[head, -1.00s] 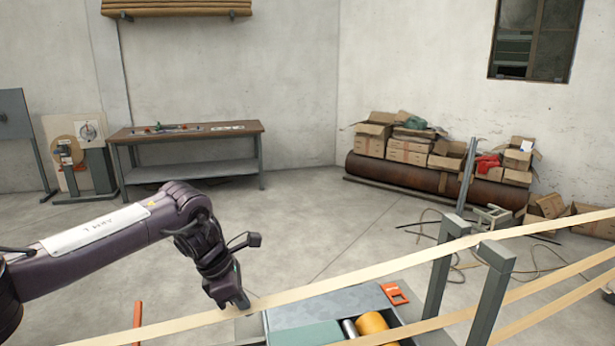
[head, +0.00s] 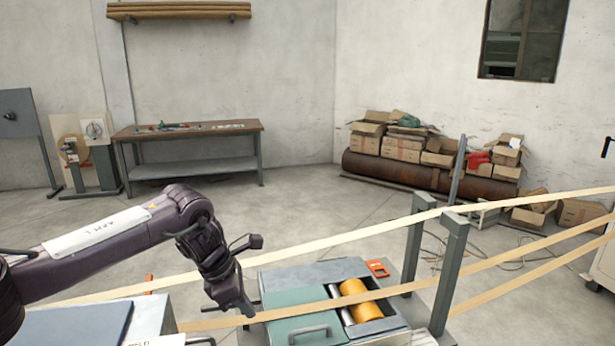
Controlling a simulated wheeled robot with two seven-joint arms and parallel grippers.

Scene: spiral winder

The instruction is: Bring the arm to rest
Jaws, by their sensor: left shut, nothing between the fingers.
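My left arm comes in from the left of the head view, and its forearm points right and then bends down at the wrist. My left gripper (head: 247,308) points down and is shut, with nothing seen in it. It overlaps the middle tan strip (head: 285,313) in the picture, at the left side of the machine box (head: 300,272); I cannot tell whether it touches either. My right arm and gripper are not in view.
Tan strips run across the front past grey posts (head: 451,270). An orange roller (head: 358,298) sits in the box. A workbench (head: 187,130) and cardboard boxes (head: 402,148) on a large brown cylinder stand at the back.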

